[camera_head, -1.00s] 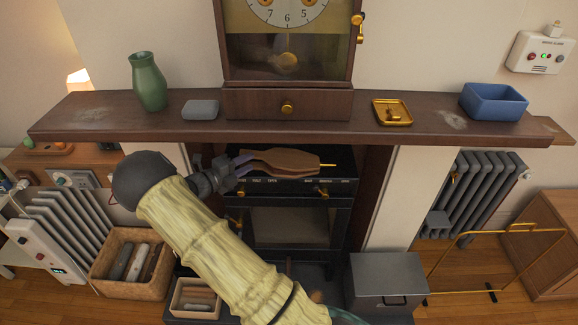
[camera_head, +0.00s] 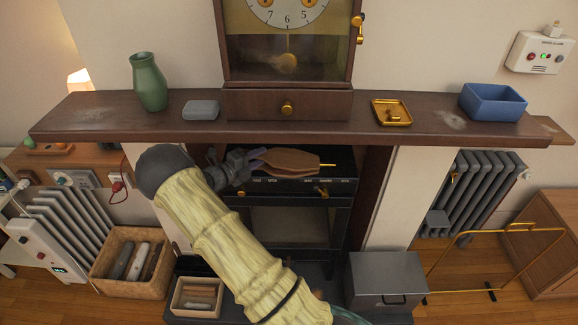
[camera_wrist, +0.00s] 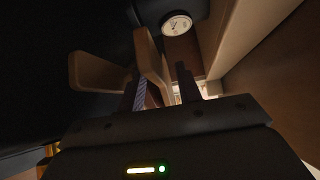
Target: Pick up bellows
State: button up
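The bellows (camera_head: 291,161), with brown wooden boards and a brass-coloured nozzle pointing right, lie on top of the black stove (camera_head: 305,185) under the mantel shelf. My gripper (camera_head: 256,158) is at their left, handle end. In the wrist view my gripper (camera_wrist: 163,88) has its two fingers apart. One board of the bellows (camera_wrist: 150,58) reaches in between the fingers, and the other board is to the left, outside them. A gap shows by the right finger, so the grip looks open. Contact with the left finger cannot be told.
The mantel shelf (camera_head: 330,122) hangs just above, bearing a green vase (camera_head: 148,82), a grey box (camera_head: 201,108), a clock (camera_head: 287,60), a brass tray (camera_head: 391,112) and a blue bin (camera_head: 493,101). A basket (camera_head: 131,262) and a grey metal box (camera_head: 387,280) stand below.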

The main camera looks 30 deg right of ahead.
grip_shut()
jog(key=shift+r, duration=0.2)
jog(key=shift+r, duration=0.25)
jog(key=r, duration=0.2)
jog(key=shift+a+r, duration=0.35)
jog(key=shift+r, duration=0.05)
jog(key=f+b+v, duration=0.1)
jog(key=f+v, duration=0.1)
jog(key=v, duration=1.5)
jog(key=shift+a, duration=0.2)
jog(key=shift+s, duration=0.15)
